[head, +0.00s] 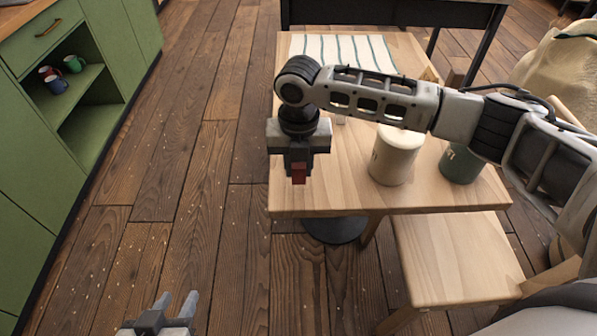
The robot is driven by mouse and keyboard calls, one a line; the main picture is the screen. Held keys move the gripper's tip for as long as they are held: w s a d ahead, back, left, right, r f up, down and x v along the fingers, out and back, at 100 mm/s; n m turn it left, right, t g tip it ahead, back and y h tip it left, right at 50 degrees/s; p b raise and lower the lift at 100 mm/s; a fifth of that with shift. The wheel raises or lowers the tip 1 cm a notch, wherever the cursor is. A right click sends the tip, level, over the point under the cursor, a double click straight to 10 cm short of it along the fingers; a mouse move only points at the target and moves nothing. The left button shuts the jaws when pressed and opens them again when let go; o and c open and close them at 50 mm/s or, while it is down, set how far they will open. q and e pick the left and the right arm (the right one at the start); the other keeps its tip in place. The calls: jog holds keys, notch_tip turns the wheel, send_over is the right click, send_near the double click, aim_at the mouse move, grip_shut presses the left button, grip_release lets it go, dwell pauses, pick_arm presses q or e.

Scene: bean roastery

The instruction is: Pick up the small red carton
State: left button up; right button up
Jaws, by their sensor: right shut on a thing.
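The small red carton (299,173) is between the fingers of my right gripper (299,168), over the front left part of the wooden table (340,199). Only a small red part of it shows below the fingers. The gripper points down and is shut on it. I cannot tell whether the carton touches the table top. My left gripper (176,304) is at the bottom left, low over the floor, with its two fingers apart and nothing visible between them.
A cream canister (395,158) and a green canister (460,165) stand on the table right of my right gripper. A striped cloth (342,52) lies at the back. A wooden bench (458,255) stands in front. Green cabinets (50,135) with mugs are at left. The floor between is clear.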

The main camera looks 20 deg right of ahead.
jog(key=s+a+r, duration=0.1)
jog(key=s+r, duration=0.8)
jog(key=s, duration=0.4)
jog(key=shift+s+a+p, duration=0.2)
jog(key=shift+s+p, duration=0.05)
jog(key=shift+p, duration=0.2)
jog(key=shift+r, duration=0.1)
